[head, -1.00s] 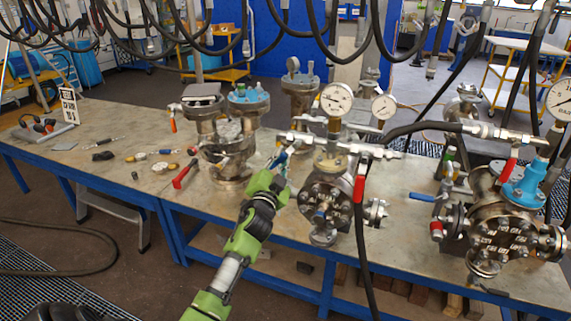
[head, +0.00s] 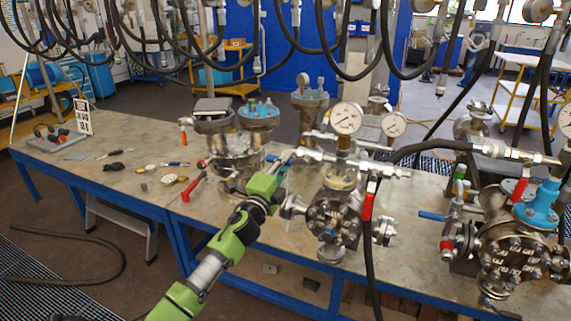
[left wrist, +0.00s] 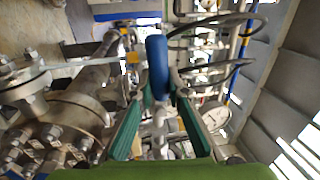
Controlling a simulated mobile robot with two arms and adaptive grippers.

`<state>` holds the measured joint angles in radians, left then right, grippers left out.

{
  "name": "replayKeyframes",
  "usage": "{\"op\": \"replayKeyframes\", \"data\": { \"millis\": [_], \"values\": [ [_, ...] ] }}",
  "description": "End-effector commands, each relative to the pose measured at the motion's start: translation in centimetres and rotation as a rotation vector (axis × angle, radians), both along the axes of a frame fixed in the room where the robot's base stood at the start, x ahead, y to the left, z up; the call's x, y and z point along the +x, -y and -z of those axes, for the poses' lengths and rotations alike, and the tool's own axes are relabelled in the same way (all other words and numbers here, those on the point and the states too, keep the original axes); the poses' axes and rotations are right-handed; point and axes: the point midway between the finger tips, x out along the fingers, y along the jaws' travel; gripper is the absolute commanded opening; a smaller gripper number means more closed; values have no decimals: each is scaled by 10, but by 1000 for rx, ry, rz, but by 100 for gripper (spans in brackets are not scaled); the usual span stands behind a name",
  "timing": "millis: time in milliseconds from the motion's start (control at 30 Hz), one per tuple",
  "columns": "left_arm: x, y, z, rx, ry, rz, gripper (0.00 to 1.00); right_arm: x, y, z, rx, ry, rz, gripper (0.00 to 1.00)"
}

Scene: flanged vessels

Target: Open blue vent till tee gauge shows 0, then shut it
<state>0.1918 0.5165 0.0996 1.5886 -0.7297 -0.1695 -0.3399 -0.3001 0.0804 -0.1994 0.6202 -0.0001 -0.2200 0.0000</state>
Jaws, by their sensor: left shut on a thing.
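The near middle flanged vessel (head: 332,212) stands on the bench with a metal valve line across its top. My left gripper (head: 282,166) is at the left end of that line. In the left wrist view, the blue vent handle (left wrist: 157,62) stands between the fingertips of my left gripper (left wrist: 160,88), which is shut on it. My right gripper is not in view.
A red-handled valve (head: 367,204) and a black hose lie just right of the gripper's vessel. Another vessel with a blue cap (head: 541,208) stands at right. Black hoses hang overhead. Loose tools and small fittings (head: 152,168) lie on the bench's left part.

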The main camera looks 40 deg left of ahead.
Motion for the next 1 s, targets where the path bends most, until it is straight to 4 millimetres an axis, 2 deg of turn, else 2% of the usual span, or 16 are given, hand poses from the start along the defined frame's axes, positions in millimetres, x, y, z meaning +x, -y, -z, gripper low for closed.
{"op": "replayKeyframes", "data": {
  "millis": [633, 667, 700, 733, 1000],
  "values": [
    [0, 0, -3, 56, -12, 0, 0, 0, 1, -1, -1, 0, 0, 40],
    [0, 0, -3, 56, -12, 0, 17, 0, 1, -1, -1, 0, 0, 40],
    [0, 0, -3, 56, -12, 0, 28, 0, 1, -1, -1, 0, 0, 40],
    [0, 0, -3, 56, -12, 0, 32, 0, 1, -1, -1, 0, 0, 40],
    [0, 0, -3, 53, -12, -1, 32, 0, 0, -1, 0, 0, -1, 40]
  ]
}}
